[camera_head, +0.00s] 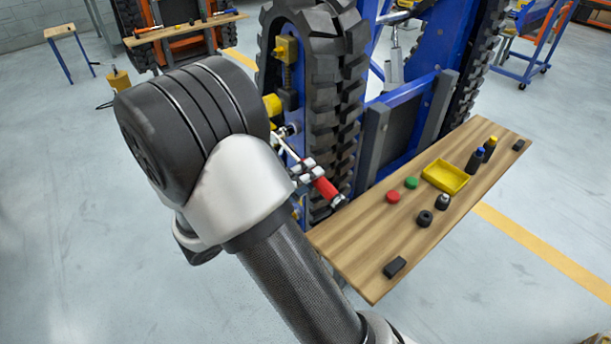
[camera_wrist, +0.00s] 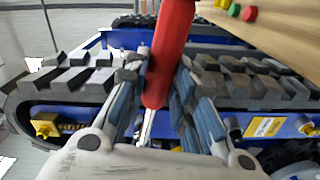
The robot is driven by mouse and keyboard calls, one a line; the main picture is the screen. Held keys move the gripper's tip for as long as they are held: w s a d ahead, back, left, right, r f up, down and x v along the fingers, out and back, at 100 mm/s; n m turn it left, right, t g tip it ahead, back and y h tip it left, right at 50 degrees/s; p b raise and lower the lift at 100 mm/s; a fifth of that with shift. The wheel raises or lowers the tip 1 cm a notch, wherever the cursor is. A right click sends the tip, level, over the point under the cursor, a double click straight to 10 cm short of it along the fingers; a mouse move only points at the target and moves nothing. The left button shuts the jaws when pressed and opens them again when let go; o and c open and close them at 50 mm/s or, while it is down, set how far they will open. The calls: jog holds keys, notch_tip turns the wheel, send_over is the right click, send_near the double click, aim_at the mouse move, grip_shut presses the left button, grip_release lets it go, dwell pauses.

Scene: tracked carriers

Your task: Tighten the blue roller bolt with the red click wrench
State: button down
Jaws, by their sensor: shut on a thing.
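The red click wrench (camera_head: 326,188) has a red handle and a silver shaft that runs up and left toward the blue carrier frame. My gripper (camera_head: 304,169) is shut on the wrench around the handle's inner end. In the wrist view the red handle (camera_wrist: 170,45) passes between the two fingers of my gripper (camera_wrist: 157,82), and the shaft runs down toward the frame. A small silver and blue fitting (camera_head: 291,129), possibly the blue roller bolt, shows near the shaft's far end. My arm partly blocks that area, and I cannot tell whether the wrench head sits on it.
A black rubber track (camera_head: 335,110) stands close beside the wrench. A wooden board (camera_head: 440,205) to the right holds a yellow tray (camera_head: 446,165), a red button (camera_head: 393,196), a green button (camera_head: 411,183) and several dark fittings. Open floor lies at left.

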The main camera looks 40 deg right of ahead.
jog(key=shift+s+r+n+p, duration=0.1)
jog(key=shift+r+n+p, duration=0.3)
jog(key=shift+r+p, duration=0.2)
jog(key=shift+r+n+p, duration=0.6)
jog(key=shift+r+p, duration=0.05)
jog(key=shift+p, duration=0.3)
jog(key=shift+r+n+p, duration=0.5)
jog(key=shift+r+p, duration=0.15)
jog(key=shift+p, duration=0.35)
